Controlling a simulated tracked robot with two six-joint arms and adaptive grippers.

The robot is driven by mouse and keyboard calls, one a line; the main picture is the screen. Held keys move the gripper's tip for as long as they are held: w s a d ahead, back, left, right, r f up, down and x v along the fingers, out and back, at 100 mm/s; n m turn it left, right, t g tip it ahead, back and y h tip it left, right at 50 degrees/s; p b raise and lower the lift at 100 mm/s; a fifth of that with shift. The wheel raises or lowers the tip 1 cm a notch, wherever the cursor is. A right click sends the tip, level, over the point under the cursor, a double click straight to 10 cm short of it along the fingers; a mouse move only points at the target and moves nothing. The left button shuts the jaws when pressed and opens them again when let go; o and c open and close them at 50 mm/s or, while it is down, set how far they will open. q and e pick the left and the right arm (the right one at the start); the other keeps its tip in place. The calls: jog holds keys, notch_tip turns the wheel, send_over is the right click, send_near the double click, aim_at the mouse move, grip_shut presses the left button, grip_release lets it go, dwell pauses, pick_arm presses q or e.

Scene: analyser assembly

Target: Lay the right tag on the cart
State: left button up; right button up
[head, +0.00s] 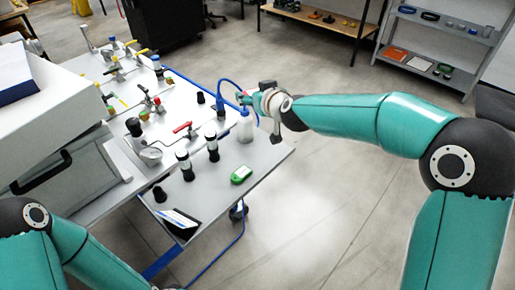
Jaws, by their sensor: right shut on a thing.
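The cart (267,158) is a light grey top in the middle of the head view. My right gripper (246,99) is above its far right part, near a white bottle (246,129) with a blue top. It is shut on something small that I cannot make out. I cannot pick out the right tag with certainty. My left arm shows at the lower left, but its gripper is out of view.
A green device (241,174), dark-and-white cylinders (212,147) and a dark tablet-like item (178,221) stand or lie on the cart. A bench with valves (150,105) adjoins it. The cart's right front corner is bare.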

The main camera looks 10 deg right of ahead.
jog(key=b, duration=0.3)
send_over(250, 141)
jog(key=s, duration=0.4)
notch_tip(250, 141, down, 7)
jog(key=f, duration=0.7)
jog(key=shift+w+d, duration=0.25)
jog(key=shift+d, duration=0.1)
jog(key=shift+f, duration=2.75)
jog(key=o, duration=0.9)
jog(key=shift+o, duration=0.2)
jog(key=shift+r, duration=0.1)
